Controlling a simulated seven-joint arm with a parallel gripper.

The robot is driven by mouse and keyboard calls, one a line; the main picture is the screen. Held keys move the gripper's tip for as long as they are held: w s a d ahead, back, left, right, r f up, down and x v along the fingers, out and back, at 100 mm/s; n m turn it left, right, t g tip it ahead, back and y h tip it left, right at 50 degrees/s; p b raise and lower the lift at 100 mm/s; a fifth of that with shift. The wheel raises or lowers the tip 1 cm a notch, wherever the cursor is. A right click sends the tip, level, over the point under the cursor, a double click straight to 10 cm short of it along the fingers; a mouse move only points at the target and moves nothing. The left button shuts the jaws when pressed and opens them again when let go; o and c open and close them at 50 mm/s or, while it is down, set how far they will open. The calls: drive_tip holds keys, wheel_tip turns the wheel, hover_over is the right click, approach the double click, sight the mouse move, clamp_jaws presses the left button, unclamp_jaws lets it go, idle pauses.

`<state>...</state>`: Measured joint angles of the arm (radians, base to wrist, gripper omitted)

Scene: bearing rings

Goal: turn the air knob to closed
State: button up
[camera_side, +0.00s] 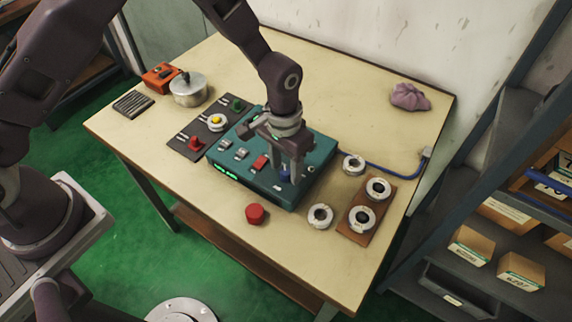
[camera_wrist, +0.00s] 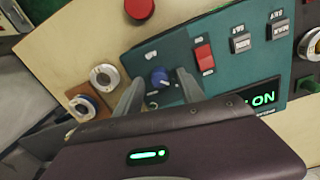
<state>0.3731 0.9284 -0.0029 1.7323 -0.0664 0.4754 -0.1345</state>
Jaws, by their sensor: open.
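The air knob appears to be the small blue knob (camera_side: 285,173) on the top of the teal control box (camera_side: 318,160). It also shows in the wrist view (camera_wrist: 160,77), with small white lettering around it that I cannot read surely. Its exact pointer direction is too small to tell. My gripper (camera_side: 286,176) points down over the right part of the box. In the wrist view my gripper (camera_wrist: 160,80) is open, with one finger on each side of the knob. Gaps seem to show between fingers and knob; contact is not clear.
A red switch (camera_wrist: 204,56) and grey switches (camera_wrist: 240,42) sit beside the knob on the box. A red button (camera_side: 255,214) stands in front. Several bearing rings (camera_side: 320,216) lie right, some on a wooden board (camera_side: 357,233).

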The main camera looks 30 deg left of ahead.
sight(285, 170)
wheel_tip(285, 170, up, 7)
drive_tip(key=shift+a, duration=0.1)
drive_tip(key=s+a+r+t, duration=0.1)
drive_tip(key=s+a+r, duration=0.25)
drive_tip(key=r, duration=0.55)
drive_tip(key=s+a+r+t, duration=0.1)
drive_tip(key=s+a+r, duration=0.1)
drive_tip(key=a+r, duration=0.45)
drive_tip(key=s+a+r+n+t, duration=0.1)
drive_tip(key=s+a+r, duration=0.2)
drive_tip(key=s, duration=0.5)
drive_tip(key=s+a+r+n+t, duration=0.1)
drive_tip(key=s+r, duration=0.3)
drive_tip(key=s, duration=0.5)
drive_tip(key=shift+s+a+t, duration=0.3)
drive_tip(key=shift+a+t, duration=0.5)
drive_tip(key=shift+a, duration=0.1)
drive_tip(key=shift+r, duration=0.1)
